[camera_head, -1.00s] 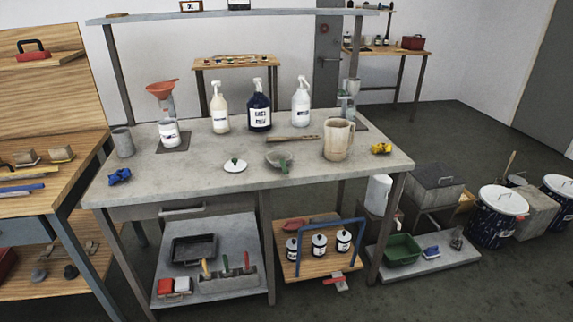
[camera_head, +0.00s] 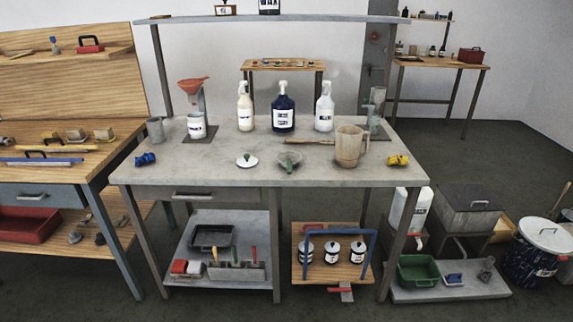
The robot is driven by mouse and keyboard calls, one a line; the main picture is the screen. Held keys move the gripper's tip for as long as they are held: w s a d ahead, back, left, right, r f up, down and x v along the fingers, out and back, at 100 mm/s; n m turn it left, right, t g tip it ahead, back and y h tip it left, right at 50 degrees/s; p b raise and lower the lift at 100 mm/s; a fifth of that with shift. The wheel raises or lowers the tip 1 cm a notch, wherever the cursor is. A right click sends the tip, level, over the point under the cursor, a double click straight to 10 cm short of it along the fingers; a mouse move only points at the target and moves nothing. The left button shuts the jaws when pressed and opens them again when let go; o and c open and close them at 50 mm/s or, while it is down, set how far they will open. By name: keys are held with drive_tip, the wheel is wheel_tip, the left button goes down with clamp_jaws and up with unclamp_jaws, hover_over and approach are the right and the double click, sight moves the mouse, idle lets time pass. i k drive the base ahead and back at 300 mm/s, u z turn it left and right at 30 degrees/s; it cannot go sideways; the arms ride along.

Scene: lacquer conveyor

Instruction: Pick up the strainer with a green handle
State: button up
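The strainer (camera_head: 289,158) lies on the grey worktable (camera_head: 210,176), near the middle of its front half. It is a small grey bowl shape, and its green handle (camera_head: 289,166) points toward the table's front edge. My gripper is not in view.
A blue item (camera_head: 145,159) and a yellow item (camera_head: 398,160) lie at the table's front corners. Shelves below hold containers. Dark floor shows in front.

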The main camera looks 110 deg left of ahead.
sight(289, 165)
drive_tip(key=z, duration=0.1)
drive_tip(key=k, duration=0.15)
drive_tip(key=u, duration=3.05)
drive_tip(key=k, duration=0.2)
drive_tip(key=u, duration=1.8)
